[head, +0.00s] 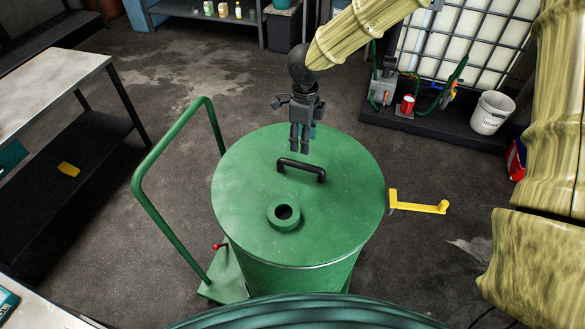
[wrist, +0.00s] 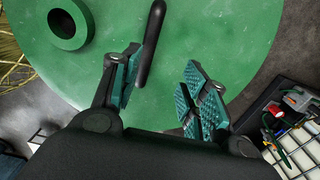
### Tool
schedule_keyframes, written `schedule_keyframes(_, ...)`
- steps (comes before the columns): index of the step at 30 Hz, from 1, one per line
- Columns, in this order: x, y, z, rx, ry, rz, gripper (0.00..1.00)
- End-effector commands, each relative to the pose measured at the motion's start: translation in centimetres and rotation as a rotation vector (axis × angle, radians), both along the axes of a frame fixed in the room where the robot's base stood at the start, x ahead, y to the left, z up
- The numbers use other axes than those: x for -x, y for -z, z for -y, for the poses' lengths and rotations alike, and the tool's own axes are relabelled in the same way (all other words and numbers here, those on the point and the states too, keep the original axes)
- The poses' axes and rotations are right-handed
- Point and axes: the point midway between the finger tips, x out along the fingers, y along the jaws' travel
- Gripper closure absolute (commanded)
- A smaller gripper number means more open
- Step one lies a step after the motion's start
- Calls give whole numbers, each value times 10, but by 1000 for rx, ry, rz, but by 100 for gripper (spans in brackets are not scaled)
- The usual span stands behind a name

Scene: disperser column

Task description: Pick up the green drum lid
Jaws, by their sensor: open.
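The green drum lid (head: 325,220) is a round disc lying on top of a green drum (head: 310,276). It carries a black bar handle (head: 301,168) and a raised ring with a dark hole (head: 285,214). In the wrist view the lid (wrist: 200,40) fills most of the picture, with the handle (wrist: 150,45) near the left finger. My gripper (head: 300,150) is open and points down over the far part of the lid, just behind the handle. In the wrist view my gripper's fingers (wrist: 158,95) are apart with nothing between them. The handle lies beyond the fingertips; the height gap is unclear.
The drum stands on a green cart with a tall push rail (head: 147,197) on the left. A metal table (head: 45,85) stands left. A caged white tank (head: 470,40) and a white bucket (head: 491,113) are at the back right.

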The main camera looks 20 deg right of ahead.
Motion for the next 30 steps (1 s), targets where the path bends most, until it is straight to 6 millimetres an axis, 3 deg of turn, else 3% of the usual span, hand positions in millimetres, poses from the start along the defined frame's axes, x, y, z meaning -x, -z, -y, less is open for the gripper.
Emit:
schedule_keyframes(8, 16, 28, -1, 2, -5, 10, 56)
schedule_keyframes(18, -3, 59, -4, 2, -5, -7, 56)
schedule_keyframes(30, -1, 96, -8, 3, -4, -9, 56)
